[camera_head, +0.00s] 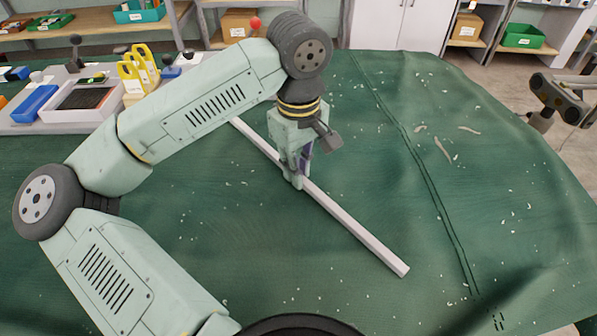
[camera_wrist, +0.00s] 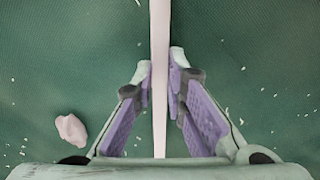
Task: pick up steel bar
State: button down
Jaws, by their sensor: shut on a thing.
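The steel bar (camera_head: 352,224) is a long, pale, straight square rod. In the head view it runs diagonally over the green cloth, from behind my arm at upper left to lower right. My gripper (camera_head: 296,182) points down at the bar near its middle. In the wrist view the bar (camera_wrist: 160,45) runs upright through the picture, and the purple-padded fingers of my gripper (camera_wrist: 160,85) are closed on it from both sides. I cannot tell whether the bar touches the cloth or is slightly above it. My arm hides part of the bar.
The green cloth (camera_head: 520,220) is strewn with pale scraps, and a pinkish lump (camera_wrist: 71,129) lies left of the bar. A tray (camera_head: 85,97) and yellow holders (camera_head: 140,70) stand at upper left. A dark device (camera_head: 560,97) is at the right edge. Room right of the bar is mostly clear.

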jog(key=shift+r, duration=0.1)
jog(key=shift+r+b, duration=0.4)
jog(key=shift+r, duration=0.65)
jog(key=shift+s+a+r, duration=0.1)
jog(key=shift+s+r, duration=0.25)
jog(key=shift+r, duration=0.25)
jog(key=s+a+b, duration=0.1)
jog(key=s, duration=0.3)
jog(key=s+a+r+b, duration=0.1)
jog(key=s, duration=0.4)
jog(key=s+a+b, duration=0.1)
jog(key=s, duration=0.4)
jog(key=shift+s+a+r, duration=0.1)
jog(key=shift+a+r, duration=0.1)
jog(key=shift+a, duration=0.2)
jog(key=shift+s+a, duration=0.2)
jog(key=shift+s, duration=0.15)
